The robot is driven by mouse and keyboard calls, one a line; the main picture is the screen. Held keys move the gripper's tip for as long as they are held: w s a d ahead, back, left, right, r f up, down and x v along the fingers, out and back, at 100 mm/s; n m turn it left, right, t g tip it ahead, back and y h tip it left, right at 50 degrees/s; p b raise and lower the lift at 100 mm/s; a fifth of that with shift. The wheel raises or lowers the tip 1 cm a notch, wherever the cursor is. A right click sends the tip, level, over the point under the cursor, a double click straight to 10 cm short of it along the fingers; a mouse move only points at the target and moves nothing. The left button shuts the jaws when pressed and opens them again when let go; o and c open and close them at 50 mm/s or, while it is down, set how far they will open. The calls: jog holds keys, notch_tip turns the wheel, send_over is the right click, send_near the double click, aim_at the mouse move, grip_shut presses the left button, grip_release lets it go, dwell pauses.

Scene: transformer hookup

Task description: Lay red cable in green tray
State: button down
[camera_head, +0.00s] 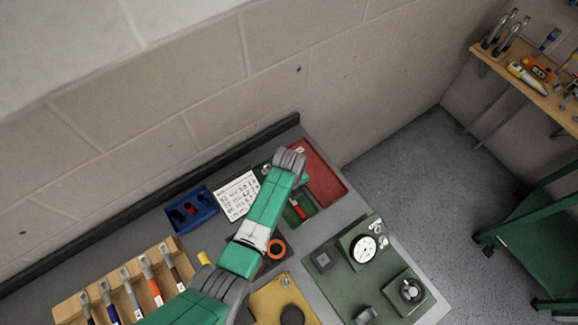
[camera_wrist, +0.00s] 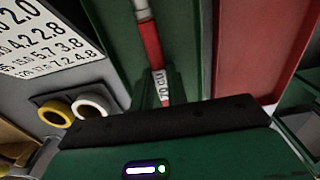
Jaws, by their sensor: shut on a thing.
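The red cable (camera_wrist: 150,45) has a white label reading "70 CU" near its lower end and a pale band near its upper end in the wrist view. My gripper (camera_wrist: 162,92) is shut on its labelled end. The green tray (camera_wrist: 110,40) lies beneath and around the cable in that view. In the head view part of the red cable (camera_head: 298,209) shows over the green tray (camera_head: 307,214), while my arm covers the tray's left part and the grip. I cannot tell whether the cable touches the tray floor.
A red tray (camera_head: 322,178) adjoins on the right. A white number card (camera_head: 236,195) and a blue tray (camera_head: 191,209) lie to the left.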

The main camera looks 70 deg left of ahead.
jog(key=shift+f, duration=0.2)
dwell(0.3)
jog(key=c, duration=1.3)
grip_release()
notch_tip(320, 180, up, 7)
jog(key=p, duration=0.6)
jog(key=shift+r+p, duration=0.1)
jog(key=shift+p, duration=0.3)
